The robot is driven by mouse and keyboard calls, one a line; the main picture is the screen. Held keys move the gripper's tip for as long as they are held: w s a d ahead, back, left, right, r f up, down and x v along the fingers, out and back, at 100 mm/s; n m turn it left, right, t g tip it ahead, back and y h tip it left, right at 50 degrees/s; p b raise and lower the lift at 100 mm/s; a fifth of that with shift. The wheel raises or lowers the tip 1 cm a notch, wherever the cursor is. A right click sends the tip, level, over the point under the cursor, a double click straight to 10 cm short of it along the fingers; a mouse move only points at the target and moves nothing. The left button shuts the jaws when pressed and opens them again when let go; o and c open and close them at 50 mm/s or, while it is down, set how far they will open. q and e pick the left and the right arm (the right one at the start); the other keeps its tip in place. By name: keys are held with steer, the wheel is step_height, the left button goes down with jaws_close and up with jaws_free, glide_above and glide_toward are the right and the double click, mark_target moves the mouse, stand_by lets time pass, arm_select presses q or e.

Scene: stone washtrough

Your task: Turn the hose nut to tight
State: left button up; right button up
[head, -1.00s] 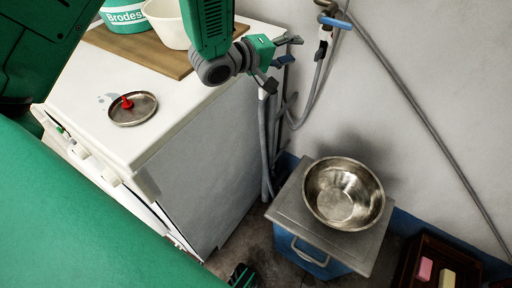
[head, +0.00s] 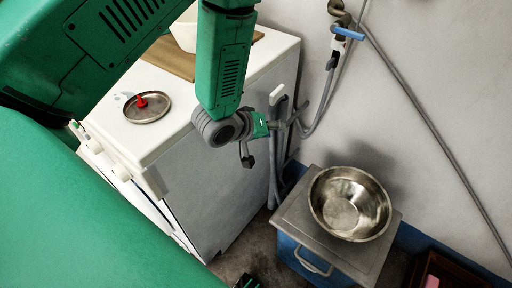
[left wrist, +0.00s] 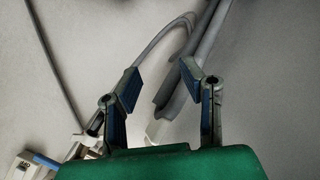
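The tap (head: 342,14) with its blue lever (head: 347,33) is on the wall at the top right in the head view. A small dark fitting (head: 332,61) below it joins the grey hose (head: 318,120). This looks like the hose nut, but its tightness is too small to tell. My left gripper (head: 278,124) is beside the white cabinet's far corner, left of and below the fitting, apart from it. In the left wrist view its fingers (left wrist: 160,82) are spread, with grey hoses behind them. A blue piece (left wrist: 45,160) shows at lower left there.
A steel bowl (head: 324,210) stands on a grey-topped blue box (head: 287,218). A metal lid with a red knob (head: 142,101) lies on the white cabinet (head: 215,170). A green and black piece (head: 248,282) shows at the bottom edge, possibly my right gripper.

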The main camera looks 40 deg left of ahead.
arm_select(q)
steer(key=s+f+m+g, duration=0.1)
steer(key=s+f+g, duration=0.1)
steer(key=s+f, duration=0.2)
steer(key=shift+s+a+f+m+y, duration=0.4)
steer(key=shift+s, duration=0.7)
steer(key=shift+d, duration=0.15)
